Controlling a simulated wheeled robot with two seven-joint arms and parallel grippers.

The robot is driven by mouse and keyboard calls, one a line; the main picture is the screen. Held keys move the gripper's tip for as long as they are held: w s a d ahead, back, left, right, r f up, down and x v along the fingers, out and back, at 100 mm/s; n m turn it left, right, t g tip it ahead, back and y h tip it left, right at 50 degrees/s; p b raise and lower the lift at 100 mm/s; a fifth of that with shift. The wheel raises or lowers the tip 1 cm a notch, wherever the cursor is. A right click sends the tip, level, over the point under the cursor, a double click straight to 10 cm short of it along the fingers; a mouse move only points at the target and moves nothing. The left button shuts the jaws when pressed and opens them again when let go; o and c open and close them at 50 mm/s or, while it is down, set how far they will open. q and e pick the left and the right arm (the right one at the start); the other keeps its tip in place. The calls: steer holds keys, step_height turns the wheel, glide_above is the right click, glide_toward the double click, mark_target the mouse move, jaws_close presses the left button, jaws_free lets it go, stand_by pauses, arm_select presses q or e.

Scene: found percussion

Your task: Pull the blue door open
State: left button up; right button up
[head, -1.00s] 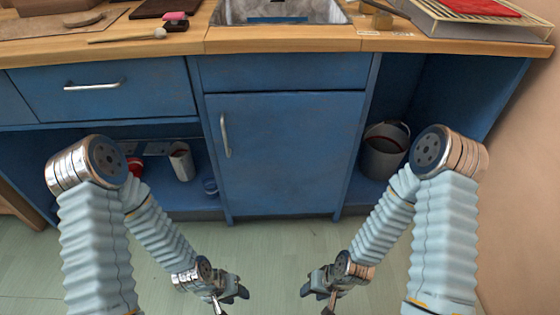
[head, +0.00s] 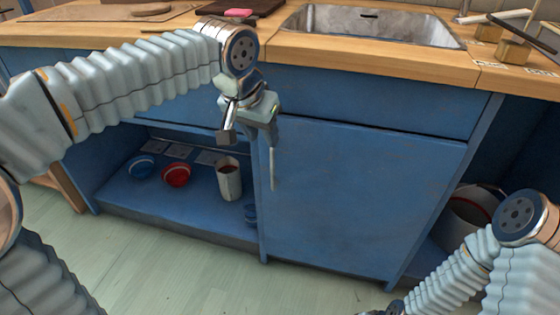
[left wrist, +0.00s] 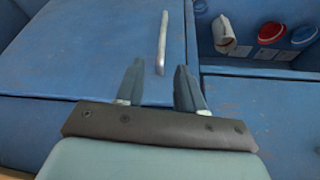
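The blue door (head: 350,195) is closed under the sink in the head view, with a vertical metal bar handle (head: 272,168) near its left edge. In the left wrist view the handle (left wrist: 162,42) stands just beyond my left gripper (left wrist: 160,82). Its two dark fingers are open, with the handle's lower end lined up in the gap between them. In the head view my left gripper (head: 250,136) hangs in front of the handle's upper part and hides it. I cannot tell whether it touches. My right gripper (head: 388,309) is mostly cut off at the bottom edge.
An open shelf (head: 185,215) left of the door holds a white cup (head: 229,180), a red bowl (head: 176,174) and a blue bowl (head: 141,167). A bucket (head: 468,212) stands to the right. The wooden counter (head: 330,55) is above; the floor before the door is clear.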

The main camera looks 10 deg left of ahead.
mark_target(271, 160)
arm_select(q)
steer(key=b+x, duration=0.1)
steer(key=x, duration=0.3)
steer(key=b+x, duration=0.1)
steer(key=x, duration=0.7)
steer(key=shift+w+a+f+b, duration=0.2)
steer(key=shift+w+f+b, duration=0.05)
steer(key=shift+f+b, duration=0.15)
jaws_close()
